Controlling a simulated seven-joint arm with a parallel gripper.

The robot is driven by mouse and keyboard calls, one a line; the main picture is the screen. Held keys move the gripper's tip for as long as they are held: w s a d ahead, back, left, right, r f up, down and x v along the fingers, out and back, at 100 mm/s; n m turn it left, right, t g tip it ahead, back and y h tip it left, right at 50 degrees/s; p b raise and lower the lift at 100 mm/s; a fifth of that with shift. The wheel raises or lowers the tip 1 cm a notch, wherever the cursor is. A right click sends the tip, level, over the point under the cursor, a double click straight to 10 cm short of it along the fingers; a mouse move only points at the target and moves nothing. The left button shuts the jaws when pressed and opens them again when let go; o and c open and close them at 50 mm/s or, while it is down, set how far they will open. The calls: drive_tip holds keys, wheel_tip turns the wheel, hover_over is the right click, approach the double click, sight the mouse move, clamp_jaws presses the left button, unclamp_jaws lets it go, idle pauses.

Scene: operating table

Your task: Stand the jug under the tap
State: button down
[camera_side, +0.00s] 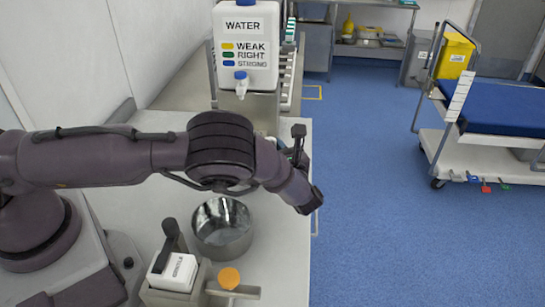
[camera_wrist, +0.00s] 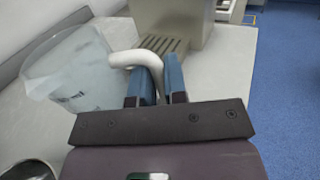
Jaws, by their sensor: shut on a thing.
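The translucent jug (camera_wrist: 75,70) with a white handle (camera_wrist: 140,58) is on the left of the wrist view. My gripper (camera_wrist: 158,85) has its two blue fingers shut on the handle. In the side view my arm hides the jug and the fingers. The tap (camera_side: 241,82) is at the bottom front of the white water container (camera_side: 246,45), at the top of the side view. A grey stand with a slotted drip grate (camera_wrist: 165,45) lies ahead of the fingers in the wrist view. I cannot tell whether the jug touches the table.
A steel bowl (camera_side: 222,232) stands on the pale table (camera_side: 285,262) below my arm. A white box (camera_side: 174,272) with a dark handle and an orange knob (camera_side: 229,278) are near it. The wall is at left. A trolley (camera_side: 500,105) stands away right on blue floor.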

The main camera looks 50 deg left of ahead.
drive_tip(key=s+r, duration=1)
drive_tip(key=s, duration=0.4)
drive_tip(key=m+t, duration=0.1)
drive_tip(key=t, duration=0.1)
approach(262, 107)
drive_tip(key=shift+h, duration=0.3)
drive_tip(key=x, duration=0.3)
drive_tip(key=r+x, duration=0.1)
drive_tip(key=x, duration=0.2)
drive_tip(key=shift+a+r, duration=0.1)
drive_tip(key=shift+a, duration=0.05)
drive_tip(key=shift+f, duration=0.3)
drive_tip(key=shift+f, duration=0.1)
